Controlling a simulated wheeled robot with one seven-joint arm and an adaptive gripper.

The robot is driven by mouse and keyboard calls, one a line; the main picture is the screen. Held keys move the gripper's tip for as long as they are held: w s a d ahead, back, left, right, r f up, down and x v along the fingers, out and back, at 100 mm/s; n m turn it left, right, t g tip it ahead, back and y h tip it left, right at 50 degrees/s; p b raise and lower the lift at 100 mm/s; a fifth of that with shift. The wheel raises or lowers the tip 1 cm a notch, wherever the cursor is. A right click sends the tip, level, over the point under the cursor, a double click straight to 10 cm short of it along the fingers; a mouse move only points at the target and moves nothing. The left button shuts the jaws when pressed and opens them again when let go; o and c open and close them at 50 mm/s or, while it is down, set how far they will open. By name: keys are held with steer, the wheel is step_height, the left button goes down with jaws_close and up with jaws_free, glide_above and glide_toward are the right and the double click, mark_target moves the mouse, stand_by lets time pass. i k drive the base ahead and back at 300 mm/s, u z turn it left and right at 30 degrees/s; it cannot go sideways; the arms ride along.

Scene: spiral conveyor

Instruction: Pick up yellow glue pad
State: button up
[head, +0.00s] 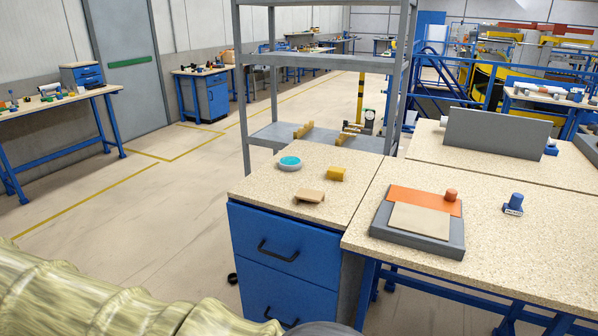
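A small yellow block (337,174), which looks like the yellow glue pad, lies on the speckled top of the blue drawer cabinet (262,186). It is right of a round grey tin with a teal top (289,163). A flat tan block (310,196) lies in front of it. The three stand apart, and nothing covers the yellow block. My gripper is not in view.
A workbench (522,259) adjoins the cabinet on the right. It bears a grey tray (386,249) with orange and beige pieces and a blue stamp-like object (515,203). A grey metal shelf (326,141) stands behind the cabinet. Open floor (150,218) lies left.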

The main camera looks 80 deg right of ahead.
mark_target(336, 174)
steer(key=i, duration=0.95)
steer(key=z, duration=1.75)
